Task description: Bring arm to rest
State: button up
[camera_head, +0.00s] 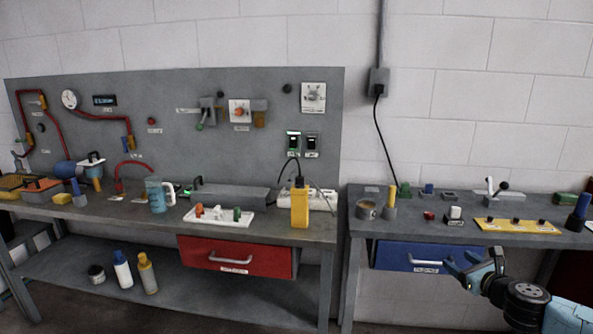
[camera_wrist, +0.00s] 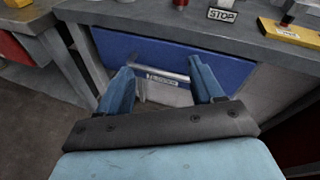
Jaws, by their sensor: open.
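My gripper (camera_head: 472,264) is at the lower right of the head view, in front of the right workbench's blue drawer (camera_head: 408,257). In the wrist view my gripper (camera_wrist: 160,88) has its two blue fingers spread apart, with nothing held between them. The blue drawer (camera_wrist: 170,55) lies beyond the fingers. Its metal handle (camera_wrist: 162,74) shows in the gap between the fingertips. I cannot tell whether the fingers touch the handle. The drawer looks closed or nearly so.
The left bench has a red drawer (camera_head: 238,257) and a yellow meter (camera_head: 299,207). Floor shows at the wrist view's left.

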jog(key=s+a+f+n+g+y, duration=0.1)
jog(key=s+a+f+n+g, duration=0.1)
jog(key=a+f+n+g, duration=0.4)
jog(key=s+a+f+n+g+y, duration=0.1)
jog(key=a+f+n+g+y, duration=0.15)
jog(key=a+n+g, duration=0.65)
jog(key=s+a+r+n+t+h, duration=0.15)
jog(key=a+r+n+h, duration=0.35)
jog(key=r, duration=0.6)
jog(key=s+a+r+n+t+h, duration=0.1)
jog(key=s+a+r+n, duration=0.2)
jog(key=r+n, duration=0.55)
jog(key=s+a+r+n+t+y, duration=0.1)
jog(key=s+a+r+n, duration=0.3)
jog(key=s+r, duration=0.7)
notch_tip(320, 180, up, 5)
jog(key=shift+s+a+f+t+y, duration=0.2)
jog(key=shift+s+a+t+y, duration=0.15)
jog(key=shift+a+t, duration=0.3)
jog(key=shift+w, duration=0.1)
